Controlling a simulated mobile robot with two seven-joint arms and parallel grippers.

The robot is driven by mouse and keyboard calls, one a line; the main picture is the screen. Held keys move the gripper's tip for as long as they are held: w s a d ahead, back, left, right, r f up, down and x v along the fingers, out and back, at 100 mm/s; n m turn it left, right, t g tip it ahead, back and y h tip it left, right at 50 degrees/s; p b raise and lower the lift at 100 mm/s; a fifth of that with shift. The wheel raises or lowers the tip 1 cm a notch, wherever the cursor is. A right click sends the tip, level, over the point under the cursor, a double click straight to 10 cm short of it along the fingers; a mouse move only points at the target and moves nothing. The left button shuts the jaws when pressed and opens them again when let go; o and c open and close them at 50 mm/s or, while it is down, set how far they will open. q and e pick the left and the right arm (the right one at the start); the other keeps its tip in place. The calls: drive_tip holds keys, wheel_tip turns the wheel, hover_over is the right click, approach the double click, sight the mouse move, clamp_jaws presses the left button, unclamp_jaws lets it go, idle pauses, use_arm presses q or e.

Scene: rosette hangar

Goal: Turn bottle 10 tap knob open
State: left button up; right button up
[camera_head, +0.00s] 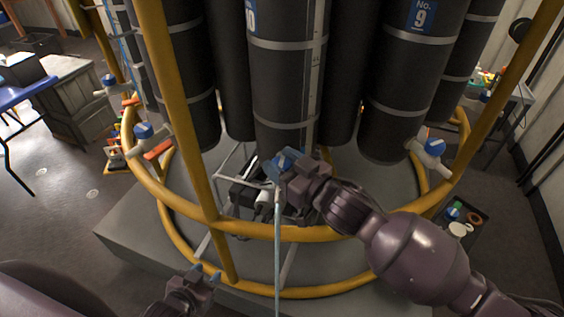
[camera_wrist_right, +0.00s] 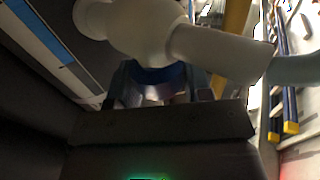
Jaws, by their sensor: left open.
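The bottle 10 tap knob (camera_wrist_right: 160,73) is blue and sits under a white tap body (camera_wrist_right: 140,28) in the right wrist view. My right gripper (camera_head: 285,160) is at this tap, below the black bottle 10 (camera_head: 285,85) in the head view. Its fingers reach up around the knob, one on each side. Whether they press on it is too dark to tell. In the head view the gripper hides most of the knob; part of the white tap (camera_head: 265,198) shows beside it. My left gripper (camera_head: 206,274) is open and empty, low in front of the yellow frame.
A yellow tubular frame (camera_head: 330,233) rings the bottles, with an upright (camera_head: 182,110) left of the tap. Other blue-knobbed taps stand at left (camera_head: 144,131) and right (camera_head: 435,147). Bottle 9 (camera_head: 407,75) is to the right.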

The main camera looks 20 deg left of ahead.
drive_tip(key=shift+c, duration=1.3)
drive_tip(key=shift+n+g, duration=0.3)
drive_tip(key=shift+g, duration=0.1)
drive_tip(key=shift+n+g+y, duration=0.4)
drive_tip(key=shift+g+y, duration=0.1)
drive_tip(key=shift+g, duration=0.1)
drive_tip(key=o, duration=0.9)
